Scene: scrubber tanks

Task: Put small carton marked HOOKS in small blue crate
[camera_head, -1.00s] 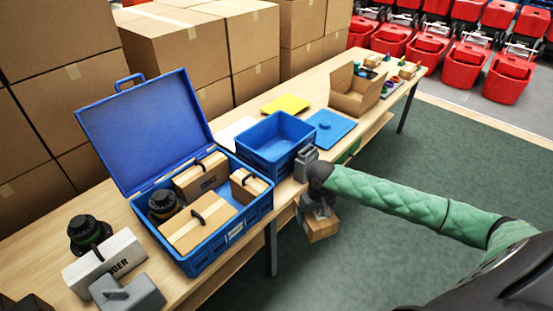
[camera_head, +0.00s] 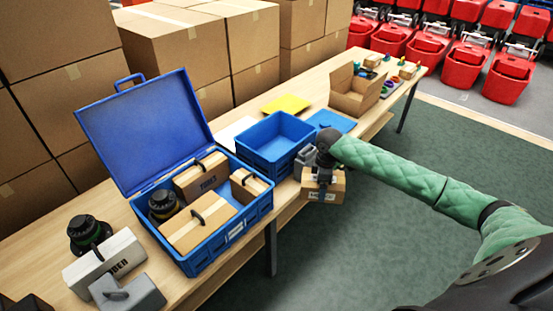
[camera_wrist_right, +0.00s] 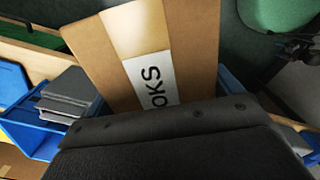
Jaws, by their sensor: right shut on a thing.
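My right gripper (camera_head: 325,170) is shut on a small brown carton (camera_head: 325,189) with a white label, held by the table's front edge. In the right wrist view the carton (camera_wrist_right: 197,45) shows the letters "OKS" on its label; the rest of the word is hidden by a dark part of my gripper. The small blue crate (camera_head: 262,163) stands on the table, behind and left of the carton. The part of its inside that I see looks empty. My left gripper is not in view.
A large open blue case (camera_head: 235,230) with several cartons stands left of the crate. A grey object (camera_head: 303,161) is close to the crate's right side, partly hidden by my gripper. A yellow sheet (camera_head: 285,104) and an open cardboard box (camera_head: 357,93) lie beyond.

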